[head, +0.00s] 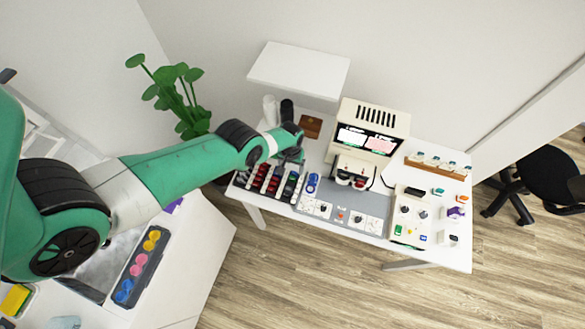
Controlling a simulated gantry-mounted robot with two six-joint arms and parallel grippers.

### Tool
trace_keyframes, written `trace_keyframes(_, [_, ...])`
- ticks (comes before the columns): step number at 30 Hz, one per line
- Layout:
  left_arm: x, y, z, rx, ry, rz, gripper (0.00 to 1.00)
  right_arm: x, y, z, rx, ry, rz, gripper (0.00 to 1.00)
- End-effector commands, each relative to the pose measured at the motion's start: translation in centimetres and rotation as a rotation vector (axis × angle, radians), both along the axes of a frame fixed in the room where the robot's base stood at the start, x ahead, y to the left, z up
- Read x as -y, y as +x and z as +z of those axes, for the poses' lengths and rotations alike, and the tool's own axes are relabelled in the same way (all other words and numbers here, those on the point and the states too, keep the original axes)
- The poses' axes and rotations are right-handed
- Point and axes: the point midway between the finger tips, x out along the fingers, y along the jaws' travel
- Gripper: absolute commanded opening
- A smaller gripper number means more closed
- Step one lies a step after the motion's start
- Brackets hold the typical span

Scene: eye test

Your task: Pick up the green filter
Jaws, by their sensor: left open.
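My left arm reaches in from the left over the white table (458,255). Its gripper (292,157) is open, above the back of a rack of dark and red lens-like pieces (268,180). The gripper is small and partly hidden by its own wrist, and I see nothing held in it. A small green square piece (398,230) lies on the front left of a cream panel with knobs (408,224), well to the right of the gripper. I cannot tell for sure whether it is the green filter. My right gripper is not in view.
A blue ring-shaped thing (313,183) and a grey board with dials (340,215) lie right of the rack. A wooden bottle rack (436,168) is at the back right. A brown box (311,127) stands behind the gripper.

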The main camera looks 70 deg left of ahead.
Motion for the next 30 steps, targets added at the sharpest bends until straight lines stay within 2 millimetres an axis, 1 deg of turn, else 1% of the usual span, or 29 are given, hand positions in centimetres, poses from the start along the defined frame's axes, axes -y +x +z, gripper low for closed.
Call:
trace_keyframes(1, [0.0,0.0,-1.7,0.000,0.000,0.000,0.82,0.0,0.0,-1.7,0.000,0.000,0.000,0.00])
trace_keyframes(3, [0.0,0.0,-2.0,0.001,0.001,0.000,0.82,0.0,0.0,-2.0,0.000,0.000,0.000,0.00])
trace_keyframes(8, [0.1,0.0,-2.0,0.000,0.000,-0.001,0.82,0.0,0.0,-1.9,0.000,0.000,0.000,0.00])
trace_keyframes(11, [0.3,0.0,-3.2,-0.001,-0.001,-0.001,0.82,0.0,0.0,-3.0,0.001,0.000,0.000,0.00])
trace_keyframes(15, [1.0,0.1,-6.0,0.000,0.000,-0.002,0.82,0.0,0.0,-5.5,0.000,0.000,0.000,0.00])
trace_keyframes(18, [0.9,0.1,-7.1,0.001,0.001,-0.001,0.82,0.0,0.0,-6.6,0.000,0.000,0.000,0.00])
trace_keyframes(26, [0.8,0.1,-6.9,0.001,0.001,-0.001,0.82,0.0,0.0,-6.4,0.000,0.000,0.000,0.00])
trace_keyframes(30, [0.8,0.1,-6.9,0.001,0.001,-0.001,0.57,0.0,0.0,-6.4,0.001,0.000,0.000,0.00])
